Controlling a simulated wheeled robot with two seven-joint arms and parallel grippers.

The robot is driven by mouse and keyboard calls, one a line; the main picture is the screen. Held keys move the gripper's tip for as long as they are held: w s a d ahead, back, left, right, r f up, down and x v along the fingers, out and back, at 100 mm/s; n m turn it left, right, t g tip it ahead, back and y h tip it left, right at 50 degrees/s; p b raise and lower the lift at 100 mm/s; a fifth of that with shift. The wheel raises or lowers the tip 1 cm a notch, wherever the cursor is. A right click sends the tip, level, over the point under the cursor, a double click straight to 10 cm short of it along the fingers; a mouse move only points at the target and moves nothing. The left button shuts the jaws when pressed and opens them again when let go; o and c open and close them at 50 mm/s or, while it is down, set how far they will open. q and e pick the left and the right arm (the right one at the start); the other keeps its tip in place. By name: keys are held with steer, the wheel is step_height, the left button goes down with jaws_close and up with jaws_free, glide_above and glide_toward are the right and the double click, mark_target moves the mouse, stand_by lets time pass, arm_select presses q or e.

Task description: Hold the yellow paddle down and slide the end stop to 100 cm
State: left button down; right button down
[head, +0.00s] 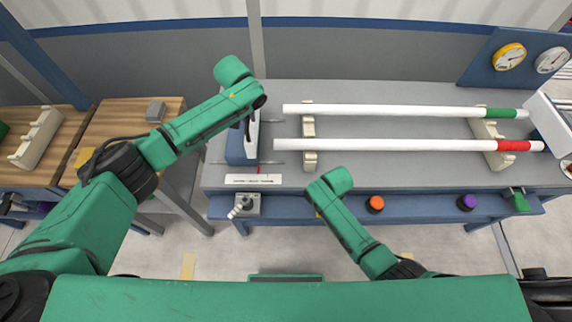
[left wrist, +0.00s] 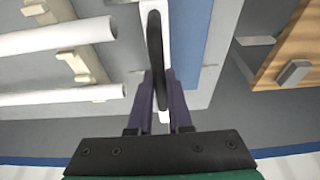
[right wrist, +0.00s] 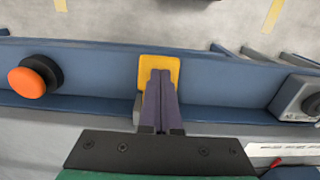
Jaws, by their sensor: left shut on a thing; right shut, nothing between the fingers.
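The end stop (head: 236,150), a blue block with a white face, stands at the left end of the bench. My left gripper (head: 250,118) is shut on its dark handle, which shows in the left wrist view (left wrist: 155,45) between the fingers. The yellow paddle (right wrist: 172,64) sits on the blue front rail. My right gripper (right wrist: 161,75) is shut and empty, its fingertips over the paddle and seemingly against it. In the head view my right arm mostly hides the paddle. A white scale label (head: 253,180) with a red pointer lies below the end stop; its marks are unreadable.
Two white pipes, one with a green end (head: 500,113) and one with a red end (head: 513,146), lie on cream supports right of the end stop. An orange knob (head: 375,204) and a purple knob (head: 467,202) are on the front rail. A wooden table (head: 120,120) stands left.

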steer(key=shift+f, duration=0.15)
arm_select(q)
steer(key=shift+d, duration=1.65)
arm_select(e)
steer(key=shift+d+r, duration=0.1)
steer(key=shift+r, duration=2)
arm_select(q)
steer(key=c, duration=0.6)
jaws_free()
steer(key=shift+w, duration=0.1)
arm_select(e)
steer(key=shift+w, duration=0.1)
arm_select(q)
steer(key=shift+o, duration=0.2)
steer(key=shift+w+f, duration=0.1)
arm_select(e)
steer(key=shift+w, duration=0.1)
arm_select(q)
steer(key=v, duration=0.7)
